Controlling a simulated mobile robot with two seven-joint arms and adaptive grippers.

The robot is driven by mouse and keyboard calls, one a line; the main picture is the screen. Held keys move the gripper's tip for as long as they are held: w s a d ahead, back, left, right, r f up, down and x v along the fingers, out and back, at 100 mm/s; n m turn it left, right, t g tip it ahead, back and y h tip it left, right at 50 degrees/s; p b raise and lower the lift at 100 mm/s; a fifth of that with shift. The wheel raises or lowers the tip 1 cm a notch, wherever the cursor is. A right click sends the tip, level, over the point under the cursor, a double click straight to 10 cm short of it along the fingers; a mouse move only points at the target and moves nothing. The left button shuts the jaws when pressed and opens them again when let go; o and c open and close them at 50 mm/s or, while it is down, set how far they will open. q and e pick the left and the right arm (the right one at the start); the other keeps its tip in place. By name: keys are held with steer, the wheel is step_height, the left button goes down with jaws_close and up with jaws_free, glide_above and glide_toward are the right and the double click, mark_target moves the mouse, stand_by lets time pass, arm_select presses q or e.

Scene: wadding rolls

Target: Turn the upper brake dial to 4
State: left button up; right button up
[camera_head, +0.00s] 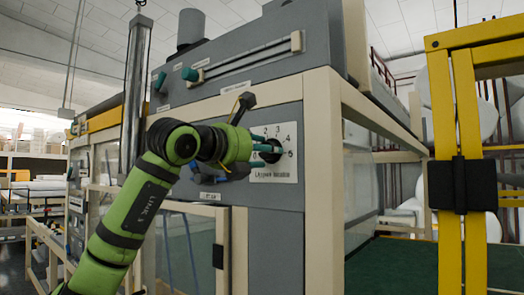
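A black dial knob (272,152) sits on a pale square plate (287,172) with numbers around it, on the grey machine front. The 2, 3, 4 and 5 are legible, with 4 at the upper right. The label under the knob is too blurred to read surely. My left gripper (264,155) reaches the knob from the left, its two teal fingertips one above the other at the knob's left side. Whether they press on the knob is unclear. The gripper hides the plate's left part, and the knob's pointer cannot be made out. My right gripper is not in view.
A blue part (233,171) lies partly hidden behind my arm. A cream frame post (322,190) stands right of the dial. A yellow frame (470,170) stands at the far right.

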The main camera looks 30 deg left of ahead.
arm_select(q)
steer(key=c, duration=0.5)
